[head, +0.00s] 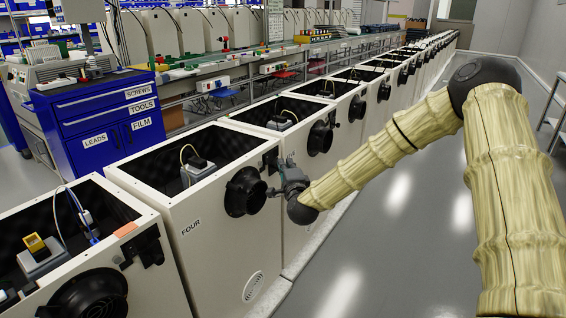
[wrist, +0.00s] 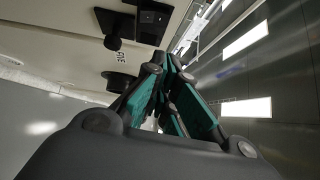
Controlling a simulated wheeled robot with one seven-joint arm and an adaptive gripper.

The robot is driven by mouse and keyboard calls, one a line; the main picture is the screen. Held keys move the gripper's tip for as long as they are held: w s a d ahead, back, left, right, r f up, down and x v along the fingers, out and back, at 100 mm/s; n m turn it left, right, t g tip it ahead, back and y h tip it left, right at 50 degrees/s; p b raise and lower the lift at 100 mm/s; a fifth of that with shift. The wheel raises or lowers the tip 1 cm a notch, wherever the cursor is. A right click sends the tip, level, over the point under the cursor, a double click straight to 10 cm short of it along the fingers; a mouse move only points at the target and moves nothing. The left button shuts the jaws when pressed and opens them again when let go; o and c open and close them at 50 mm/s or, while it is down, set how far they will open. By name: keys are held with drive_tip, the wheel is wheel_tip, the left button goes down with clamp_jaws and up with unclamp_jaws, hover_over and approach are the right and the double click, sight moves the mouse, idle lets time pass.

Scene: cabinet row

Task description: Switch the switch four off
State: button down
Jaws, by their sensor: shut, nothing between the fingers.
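Cabinet four (head: 215,235) is a cream box with an open top and the label FOUR on its front. A black round duct (head: 240,192) sticks out of its front. A small black fitting (head: 270,160), apparently the switch, sits near the top right front corner; its lever position is too small to tell. My gripper (head: 271,192) is just right of the duct and below that fitting; contact cannot be told. In the wrist view, my gripper (wrist: 163,65) has its teal-lined fingers shut and empty. A black fitting (wrist: 150,22) shows beyond them on a cream panel.
Similar cabinets stand in a row; the nearer one (head: 85,240) also has a black duct (head: 92,295). A blue drawer unit (head: 100,115) stands behind the row. The grey floor (head: 390,245) on the right is clear.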

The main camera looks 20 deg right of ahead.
drive_tip(key=s+a, duration=0.1)
drive_tip(key=s, duration=0.6)
drive_tip(key=shift+s+r+p, duration=0.2)
drive_tip(key=shift+s+p, duration=0.1)
